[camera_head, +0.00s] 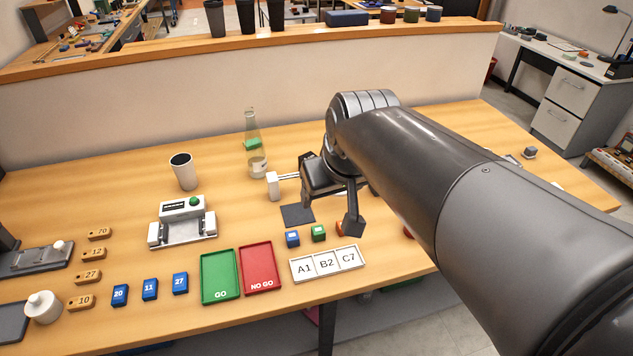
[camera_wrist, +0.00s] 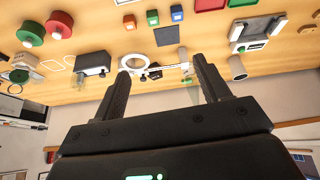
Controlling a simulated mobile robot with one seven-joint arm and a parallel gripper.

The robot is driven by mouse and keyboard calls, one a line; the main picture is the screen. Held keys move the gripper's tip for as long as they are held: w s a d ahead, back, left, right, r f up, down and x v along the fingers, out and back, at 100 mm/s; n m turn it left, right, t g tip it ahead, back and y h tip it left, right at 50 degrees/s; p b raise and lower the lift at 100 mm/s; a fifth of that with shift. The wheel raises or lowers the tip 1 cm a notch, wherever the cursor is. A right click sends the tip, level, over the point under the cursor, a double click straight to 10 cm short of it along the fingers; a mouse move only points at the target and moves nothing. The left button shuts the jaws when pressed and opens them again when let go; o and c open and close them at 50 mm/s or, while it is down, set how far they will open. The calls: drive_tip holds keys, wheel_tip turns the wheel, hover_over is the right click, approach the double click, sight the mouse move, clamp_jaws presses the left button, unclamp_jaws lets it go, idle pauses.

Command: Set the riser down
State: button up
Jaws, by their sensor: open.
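My gripper (camera_head: 331,206) is open above the middle right of the table, with a wide gap between its fingers. In the wrist view its two fingers (camera_wrist: 160,70) stand apart and nothing is held between them. A flat dark square (camera_head: 297,214) lies on the table left of the gripper; it also shows in the wrist view (camera_wrist: 166,36). I cannot tell for certain which thing is the riser. A white block with rods (camera_head: 272,187) stands behind the dark square. My arm hides part of the table to the right.
A glass bottle (camera_head: 256,150) and white cup (camera_head: 184,172) stand behind. Blue (camera_head: 292,239) and green (camera_head: 318,233) cubes sit near a labelled white tray (camera_head: 301,277). Green (camera_head: 205,293) and red (camera_head: 275,285) trays lie left. A white ring (camera_wrist: 137,64) and grey box (camera_wrist: 93,62) show in the wrist view.

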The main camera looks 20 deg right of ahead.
drive_tip(key=s+f+m, duration=0.1)
drive_tip(key=s+f, duration=0.1)
drive_tip(key=s, duration=0.5)
drive_tip(key=shift+s+f, duration=0.35)
drive_tip(key=shift+f, duration=0.05)
drive_tip(key=shift+a, duration=0.1)
idle(0.6)
